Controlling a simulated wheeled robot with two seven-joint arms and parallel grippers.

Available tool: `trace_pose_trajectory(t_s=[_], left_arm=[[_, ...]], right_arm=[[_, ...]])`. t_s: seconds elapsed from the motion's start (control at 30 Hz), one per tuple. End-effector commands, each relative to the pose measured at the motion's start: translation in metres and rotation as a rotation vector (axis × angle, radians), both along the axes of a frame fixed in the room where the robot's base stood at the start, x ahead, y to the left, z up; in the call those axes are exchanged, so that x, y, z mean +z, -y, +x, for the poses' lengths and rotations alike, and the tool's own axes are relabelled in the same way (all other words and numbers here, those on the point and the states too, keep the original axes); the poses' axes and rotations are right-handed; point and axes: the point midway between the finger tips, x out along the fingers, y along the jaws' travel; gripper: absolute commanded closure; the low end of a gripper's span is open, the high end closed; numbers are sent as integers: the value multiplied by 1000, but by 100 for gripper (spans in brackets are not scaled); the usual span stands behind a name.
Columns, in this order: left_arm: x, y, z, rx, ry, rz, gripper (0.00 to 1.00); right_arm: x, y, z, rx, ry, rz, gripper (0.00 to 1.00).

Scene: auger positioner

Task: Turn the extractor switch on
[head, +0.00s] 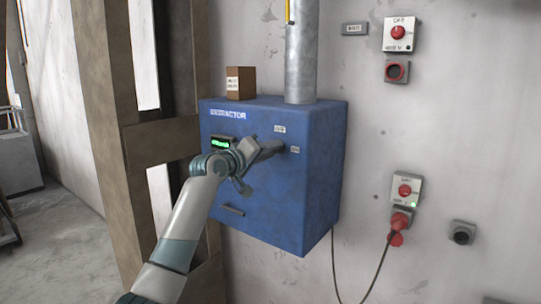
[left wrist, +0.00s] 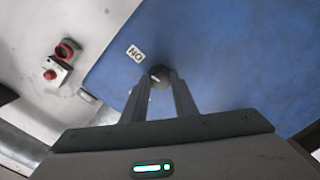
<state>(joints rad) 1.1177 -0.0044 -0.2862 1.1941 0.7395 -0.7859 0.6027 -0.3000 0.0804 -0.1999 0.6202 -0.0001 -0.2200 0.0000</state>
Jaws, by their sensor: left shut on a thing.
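The blue extractor box (head: 275,205) hangs on the wall in the head view, with "EXTRACTOR" in white at its top left. The "ON" label (left wrist: 135,53) is close by in that view. The knob is hidden by my gripper in the head view, and I cannot tell which label it points to. My right gripper is not in view.
A brown small box (head: 240,83) and a metal duct (head: 301,50) stand on top. Red-knobbed wall switches (head: 398,33) and a plugged cable (head: 376,265) are at right. A brown post (head: 100,130) stands left.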

Motion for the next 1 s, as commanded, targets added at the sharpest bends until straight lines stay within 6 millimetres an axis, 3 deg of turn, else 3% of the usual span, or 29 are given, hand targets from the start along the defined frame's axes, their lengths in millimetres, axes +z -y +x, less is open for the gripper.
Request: trace_pose_trajectory(t_s=[0.3,0.77,0.8,0.83,0.87,1.0], left_arm=[[-3,0,0,0,70,103,96],[-2,0,0,0,80,115,96],[-2,0,0,0,80,115,67],[-2,0,0,0,80,115,60],[-2,0,0,0,80,115,55],[-2,0,0,0,80,114,55]], right_arm=[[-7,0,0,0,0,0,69],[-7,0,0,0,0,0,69],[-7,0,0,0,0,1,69],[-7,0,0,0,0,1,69],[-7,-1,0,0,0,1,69],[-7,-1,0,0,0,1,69]])
